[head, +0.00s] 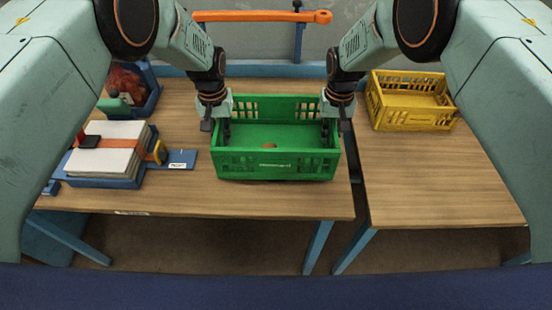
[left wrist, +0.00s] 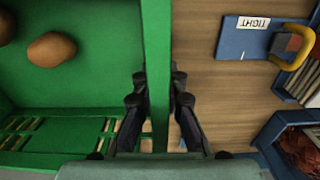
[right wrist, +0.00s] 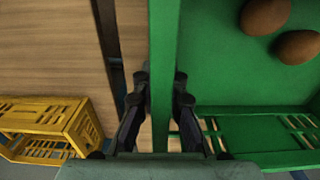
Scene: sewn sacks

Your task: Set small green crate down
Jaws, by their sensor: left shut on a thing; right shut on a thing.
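The small green crate (head: 275,165) is at the right part of the left table in the head view, upright and level. I cannot tell whether its base touches the tabletop. My left gripper (head: 222,125) is shut on its left wall, and the left wrist view shows that wall (left wrist: 157,60) between the fingers. My right gripper (head: 332,125) is shut on its right wall, seen between the fingers in the right wrist view (right wrist: 163,60). Two brown, potato-like things (right wrist: 298,46) lie inside the crate; one shows only faintly in the head view.
A yellow crate (head: 412,122) stands on the right table (head: 435,185). A gap separates the two tables. Left of the green crate are a blue holder (head: 182,157) with a strapped white stack (head: 105,160) and a blue bin (head: 150,80). Bare wood (head: 190,195) lies in front.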

